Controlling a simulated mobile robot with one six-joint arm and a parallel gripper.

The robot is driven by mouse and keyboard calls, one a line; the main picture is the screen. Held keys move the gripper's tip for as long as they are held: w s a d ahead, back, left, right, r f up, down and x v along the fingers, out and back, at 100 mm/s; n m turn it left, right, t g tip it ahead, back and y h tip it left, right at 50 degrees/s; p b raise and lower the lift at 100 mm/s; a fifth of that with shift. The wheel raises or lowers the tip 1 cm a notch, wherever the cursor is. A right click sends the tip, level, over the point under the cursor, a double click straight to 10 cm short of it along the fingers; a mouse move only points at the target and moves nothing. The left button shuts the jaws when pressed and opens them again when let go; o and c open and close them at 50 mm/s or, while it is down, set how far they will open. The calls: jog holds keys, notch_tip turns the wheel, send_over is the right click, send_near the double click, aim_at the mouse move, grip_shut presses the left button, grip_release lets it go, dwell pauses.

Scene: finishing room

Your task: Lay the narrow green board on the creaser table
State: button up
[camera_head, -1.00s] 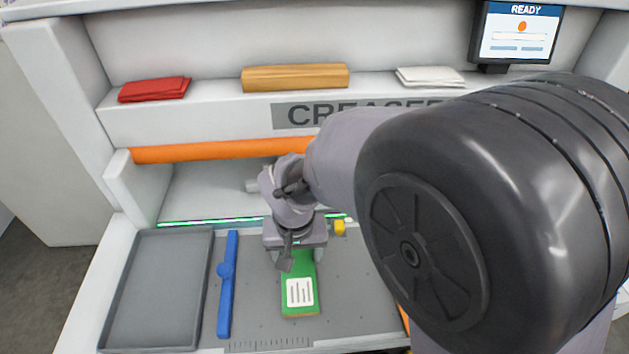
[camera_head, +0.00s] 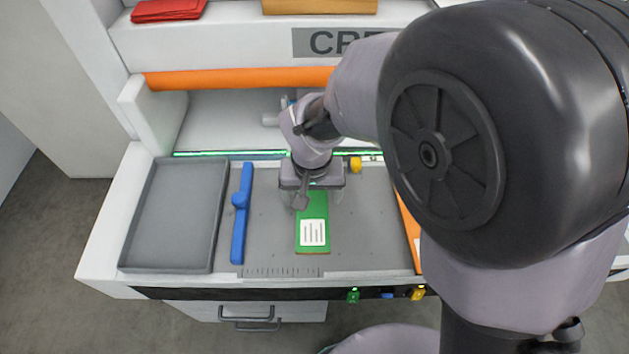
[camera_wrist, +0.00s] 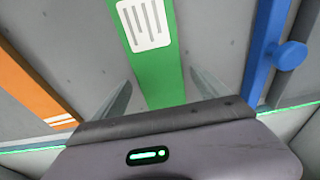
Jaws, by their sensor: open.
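The narrow green board (camera_head: 312,206) with a white lined label lies flat on the grey creaser table (camera_head: 272,215), its long side running front to back. In the wrist view the board (camera_wrist: 158,72) passes between the two fingers of my gripper (camera_wrist: 160,88). The fingers are open, one on each side of the board with a gap to it. In the head view my gripper (camera_head: 312,196) is low over the board's far end and hides that end.
A blue bar with a knob (camera_head: 240,215) lies left of the board, then an empty grey tray (camera_head: 170,225). An orange board (camera_head: 409,225) is at the right, partly behind my arm. A yellow knob (camera_head: 356,165) and an orange roller bar (camera_head: 235,78) are behind.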

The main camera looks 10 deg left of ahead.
aim_at(312, 209)
notch_tip(312, 209, up, 12)
jog(key=s+p, duration=0.2)
jog(key=p, duration=0.2)
jog(key=s+d+r+m+t, duration=0.2)
jog(key=s+d+r, duration=0.3)
jog(key=d, duration=0.4)
jog(key=s+d+r+m+t+y, duration=0.1)
jog(key=s+d+r+m, duration=0.4)
jog(key=d, duration=0.5)
jog(key=shift+s+d+r+t+y, duration=0.2)
jog(key=shift+d+r+t+y, duration=0.1)
jog(key=shift+t, duration=0.3)
jog(key=shift+f+b, duration=0.6)
jog(key=shift+f, duration=0.1)
